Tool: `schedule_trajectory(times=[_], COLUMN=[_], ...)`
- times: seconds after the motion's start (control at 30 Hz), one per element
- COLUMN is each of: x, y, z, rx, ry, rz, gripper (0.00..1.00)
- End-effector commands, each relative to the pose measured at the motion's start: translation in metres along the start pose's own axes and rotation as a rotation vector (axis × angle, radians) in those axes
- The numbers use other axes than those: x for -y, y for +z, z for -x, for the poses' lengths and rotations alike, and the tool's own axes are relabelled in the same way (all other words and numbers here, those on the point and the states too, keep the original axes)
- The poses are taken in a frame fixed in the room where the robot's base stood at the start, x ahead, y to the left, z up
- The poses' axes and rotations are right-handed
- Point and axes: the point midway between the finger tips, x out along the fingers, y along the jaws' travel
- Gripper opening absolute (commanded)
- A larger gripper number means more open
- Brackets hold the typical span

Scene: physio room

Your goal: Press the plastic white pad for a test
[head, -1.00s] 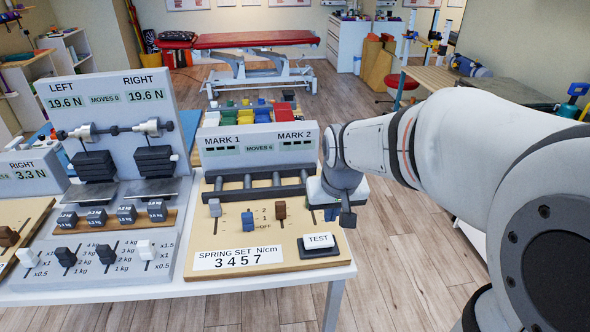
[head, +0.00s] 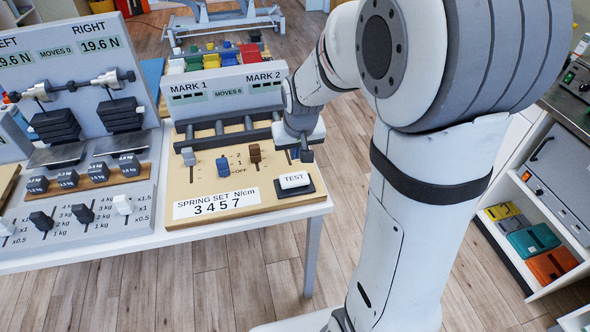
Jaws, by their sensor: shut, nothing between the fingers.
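The white TEST pad (head: 294,180) sits on a black base at the front right corner of the tan spring board (head: 250,205). My gripper (head: 306,156) is shut and empty. It points down above the board's right side, just behind the pad in the picture and apart from it. A small blue part shows beside my gripper, mostly hidden by it. The board's upright panel reads MARK 1, MARK 2 and MOVES 6. A label in front reads SPRING SET N/cm 3 4 5 7.
A white slider (head: 188,157), a blue slider (head: 223,167) and a brown slider (head: 255,153) stand left of my gripper. A balance rig with black weights (head: 120,112) is further left. The white table (head: 165,240) ends just right of the board. A shelf with coloured boxes (head: 532,238) is at the right.

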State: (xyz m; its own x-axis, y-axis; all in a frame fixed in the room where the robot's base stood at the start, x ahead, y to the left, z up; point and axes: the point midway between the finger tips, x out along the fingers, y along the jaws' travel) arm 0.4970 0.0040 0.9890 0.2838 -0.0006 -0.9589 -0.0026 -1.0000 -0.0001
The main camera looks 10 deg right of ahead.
Motion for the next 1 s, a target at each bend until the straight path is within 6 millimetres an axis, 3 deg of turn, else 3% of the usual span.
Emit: schedule_trajectory(times=[0.1, 0.4, 0.6, 1.0], x=[0.0, 0.0, 0.001, 0.001], y=[0.002, 0.008, 0.012, 0.012], z=[-0.028, -0.074, -0.085, -0.089], rx=[0.007, 0.003, 0.001, 0.0], ry=[0.0, 0.0, 0.0, 0.0], rz=[0.0, 0.001, 0.001, 0.002], gripper=[0.0, 0.0, 0.0, 0.0])
